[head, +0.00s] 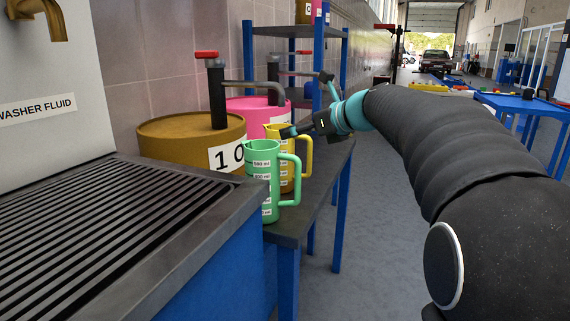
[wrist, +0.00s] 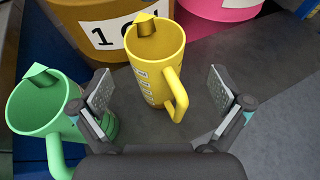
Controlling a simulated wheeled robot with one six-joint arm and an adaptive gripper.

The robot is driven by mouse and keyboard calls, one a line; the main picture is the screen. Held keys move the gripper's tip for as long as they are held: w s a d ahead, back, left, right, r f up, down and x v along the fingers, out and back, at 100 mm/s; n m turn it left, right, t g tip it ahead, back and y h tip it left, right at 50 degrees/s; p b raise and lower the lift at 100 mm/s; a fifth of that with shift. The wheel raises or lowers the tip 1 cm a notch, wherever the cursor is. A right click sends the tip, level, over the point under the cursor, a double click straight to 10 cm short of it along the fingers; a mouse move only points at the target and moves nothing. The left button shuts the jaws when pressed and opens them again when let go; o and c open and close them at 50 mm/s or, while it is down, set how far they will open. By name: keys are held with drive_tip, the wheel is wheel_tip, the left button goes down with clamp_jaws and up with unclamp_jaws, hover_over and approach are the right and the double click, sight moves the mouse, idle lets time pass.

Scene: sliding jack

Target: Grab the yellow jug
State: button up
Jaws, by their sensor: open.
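The yellow jug (wrist: 156,65) stands upright in the middle of the wrist view, with its handle (wrist: 176,97) turned toward my gripper. In the head view the yellow jug (head: 300,160) stands behind the green jug, which hides part of it. My gripper (wrist: 160,97) is open, with one finger on either side of the jug's handle side, and holds nothing. In the head view my gripper (head: 290,131) reaches in from the right, close to the yellow jug's rim. I cannot tell whether a finger touches the jug.
A green jug (head: 262,180) stands close by; it is at the left finger in the wrist view (wrist: 36,104). Brown (head: 170,139) and pink (head: 250,109) drums with pump taps stand behind. The grey table (head: 325,160) has some room right of the jugs.

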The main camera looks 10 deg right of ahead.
drive_tip(key=x, duration=0.5)
drive_tip(key=shift+a+f+b, duration=0.3)
drive_tip(key=shift+a, duration=0.1)
drive_tip(key=c, duration=1.8)
drive_tip(key=shift+r, duration=0.1)
drive_tip(key=shift+c, duration=0.2)
